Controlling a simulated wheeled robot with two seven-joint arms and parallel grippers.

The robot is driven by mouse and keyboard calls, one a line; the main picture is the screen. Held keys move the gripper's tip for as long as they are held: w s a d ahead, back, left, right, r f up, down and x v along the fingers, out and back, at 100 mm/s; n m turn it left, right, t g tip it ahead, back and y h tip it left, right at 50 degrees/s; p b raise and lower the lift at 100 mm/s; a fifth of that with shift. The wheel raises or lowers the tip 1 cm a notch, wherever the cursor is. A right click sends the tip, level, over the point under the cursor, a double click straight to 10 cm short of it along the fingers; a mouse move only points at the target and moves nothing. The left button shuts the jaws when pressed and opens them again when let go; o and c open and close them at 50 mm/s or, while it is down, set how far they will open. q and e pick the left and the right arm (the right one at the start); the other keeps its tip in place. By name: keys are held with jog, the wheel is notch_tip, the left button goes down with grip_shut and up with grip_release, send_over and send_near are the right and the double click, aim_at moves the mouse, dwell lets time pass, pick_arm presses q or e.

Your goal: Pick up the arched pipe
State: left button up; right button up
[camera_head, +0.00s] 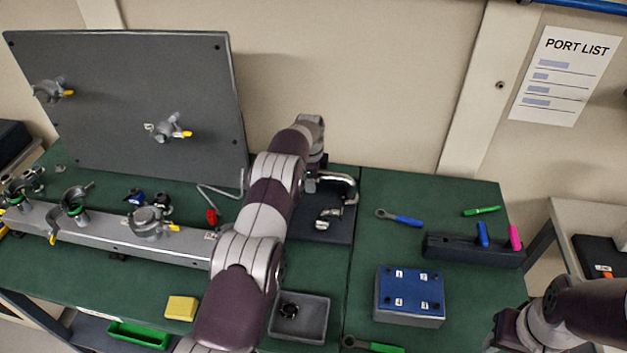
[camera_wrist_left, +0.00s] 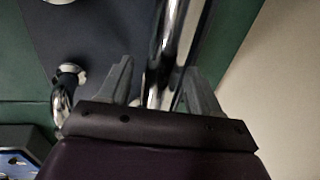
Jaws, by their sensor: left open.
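The arched pipe (camera_head: 341,179) is a bent chrome tube at the back of a dark mat (camera_head: 333,233), right of my left gripper in the head view. My left gripper (camera_head: 317,174) reaches over the mat's back edge, its fingers mostly hidden by my arm. In the left wrist view, my left gripper (camera_wrist_left: 160,85) is open with its two grey fingers on either side of a chrome tube, apparently the arched pipe (camera_wrist_left: 176,40). Gaps show beside the tube. My right gripper is out of view; only part of my right arm shows at lower right.
Small chrome fittings (camera_head: 328,216) lie on the mat, and a curved one (camera_wrist_left: 66,88) shows in the wrist view. A blue numbered box (camera_head: 410,290), a grey tray (camera_head: 318,318) and a rail with clamps (camera_head: 110,236) surround it. A dark upright panel (camera_head: 120,100) stands behind left.

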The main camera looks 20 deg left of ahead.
pick_arm(q)
jog(key=shift+d, duration=0.1)
jog(key=c, duration=1.1)
jog(key=shift+c, duration=0.2)
